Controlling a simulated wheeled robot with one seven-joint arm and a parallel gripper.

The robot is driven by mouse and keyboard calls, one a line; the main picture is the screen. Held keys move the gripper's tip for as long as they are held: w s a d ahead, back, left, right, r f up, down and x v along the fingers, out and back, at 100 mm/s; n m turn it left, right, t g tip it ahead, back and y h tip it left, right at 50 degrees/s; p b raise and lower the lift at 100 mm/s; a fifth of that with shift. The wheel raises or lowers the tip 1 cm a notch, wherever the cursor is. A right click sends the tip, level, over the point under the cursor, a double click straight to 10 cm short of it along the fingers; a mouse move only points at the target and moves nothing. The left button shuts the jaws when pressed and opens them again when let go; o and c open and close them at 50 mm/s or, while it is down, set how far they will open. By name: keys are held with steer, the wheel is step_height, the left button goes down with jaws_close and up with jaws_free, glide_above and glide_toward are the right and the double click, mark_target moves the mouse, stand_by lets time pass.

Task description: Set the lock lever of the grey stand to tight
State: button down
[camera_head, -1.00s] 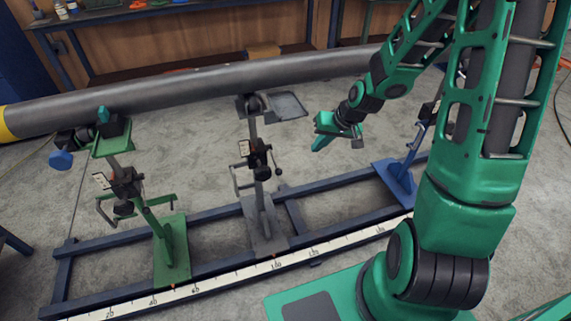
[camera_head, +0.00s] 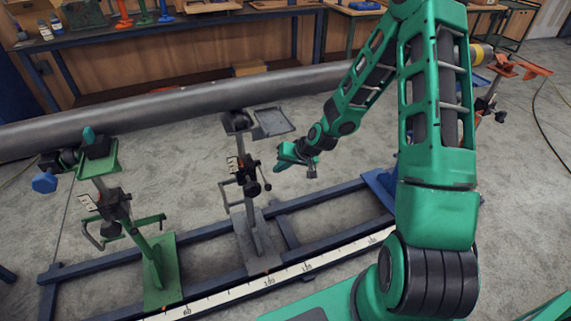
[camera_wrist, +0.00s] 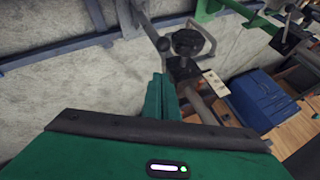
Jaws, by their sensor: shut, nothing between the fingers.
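A short lever ending in a dark ball (camera_head: 267,187) sticks out at the collar's right; in the wrist view a ball-ended lever (camera_wrist: 162,44) shows left of the knob. I cannot read its setting. My gripper (camera_head: 281,161) is shut and empty, right of the collar and apart from it. Its green fingers (camera_wrist: 163,97) point towards the collar in the wrist view.
A green stand (camera_head: 155,255) is at the left and a blue stand (camera_head: 380,182) at the right, partly behind my arm. The pipe (camera_head: 130,112) runs behind. The grey stand's tray (camera_head: 272,122) juts out above my gripper. A ruler strip (camera_head: 240,287) lies along the front rail.

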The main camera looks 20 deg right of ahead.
mark_target(263, 176)
steer(key=shift+s+a+f, duration=0.1)
steer(key=shift+a+f, duration=0.3)
steer(key=shift+f, duration=0.4)
steer(key=shift+w+a+f, duration=0.1)
steer(key=shift+a+f, duration=0.25)
steer(key=shift+f, duration=0.4)
steer(key=shift+s+a+f, duration=0.1)
steer(key=shift+a+f, duration=0.3)
steer(key=shift+f, duration=0.4)
